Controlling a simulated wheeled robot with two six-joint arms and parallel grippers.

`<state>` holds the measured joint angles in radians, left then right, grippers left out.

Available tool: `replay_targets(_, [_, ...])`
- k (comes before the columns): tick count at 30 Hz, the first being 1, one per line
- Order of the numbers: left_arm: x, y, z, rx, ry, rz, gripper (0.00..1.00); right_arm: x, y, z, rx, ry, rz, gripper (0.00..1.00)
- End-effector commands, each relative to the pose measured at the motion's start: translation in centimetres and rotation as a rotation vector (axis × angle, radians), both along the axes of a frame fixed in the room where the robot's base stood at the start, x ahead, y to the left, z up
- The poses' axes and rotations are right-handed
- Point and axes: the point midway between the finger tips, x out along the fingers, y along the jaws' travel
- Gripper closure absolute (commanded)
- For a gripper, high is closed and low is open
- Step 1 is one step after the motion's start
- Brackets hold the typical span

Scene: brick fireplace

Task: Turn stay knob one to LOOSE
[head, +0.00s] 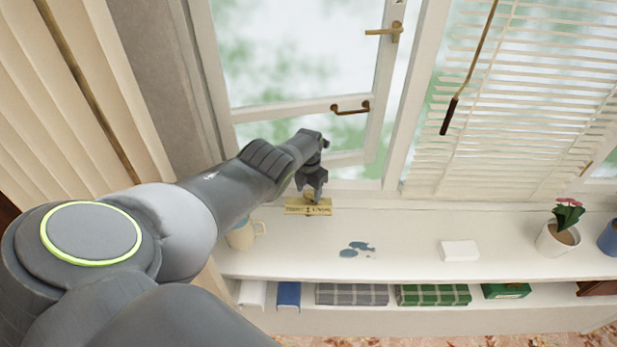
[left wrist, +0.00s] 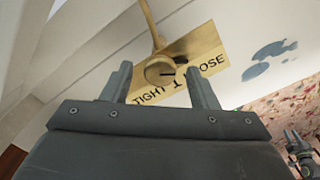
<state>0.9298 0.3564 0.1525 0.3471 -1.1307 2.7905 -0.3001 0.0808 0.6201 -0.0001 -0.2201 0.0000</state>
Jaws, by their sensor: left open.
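A brass plate (head: 308,208) lettered TIGHT, 1 and LOOSE is on the white sill below the open window. It also shows in the left wrist view (left wrist: 207,60). The round brass stay knob (left wrist: 158,70) is on this plate, with a short dark line on its face towards the right of the picture. A brass stay bar (left wrist: 150,22) runs up from it. My left gripper (head: 311,193) is over the knob, its open fingers (left wrist: 161,68) on either side of it. I cannot tell whether they touch it. A dark gripper-like part (left wrist: 298,148), perhaps my right gripper, shows at the right edge.
The window sash (head: 300,105) stands close behind my left gripper. A beige mug (head: 243,235) stands left of the plate, and blue stains (head: 357,249) and a white block (head: 459,251) are to the right. A potted flower (head: 562,232) is farther right.

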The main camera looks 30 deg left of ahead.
Motion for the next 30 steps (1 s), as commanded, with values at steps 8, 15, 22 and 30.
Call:
replay_targets(8, [0.1, 0.0, 1.5, 0.000, -0.002, -0.001, 0.46, 0.0, 0.0, 1.0, 0.000, 0.000, 0.000, 0.64])
replay_targets(15, [0.0, 0.0, 3.1, 0.001, -0.002, -0.001, 0.46, 0.0, 0.0, 1.5, 0.000, 0.000, 0.000, 0.64])
replay_targets(22, [0.1, 0.1, 4.9, 0.001, -0.003, 0.000, 0.46, 0.0, 0.0, 1.0, 0.000, 0.000, 0.000, 0.64])
replay_targets(30, [0.0, 0.0, 8.7, 0.002, -0.003, -0.001, 0.46, 0.0, 0.0, 1.3, 0.000, 0.000, 0.000, 0.64])
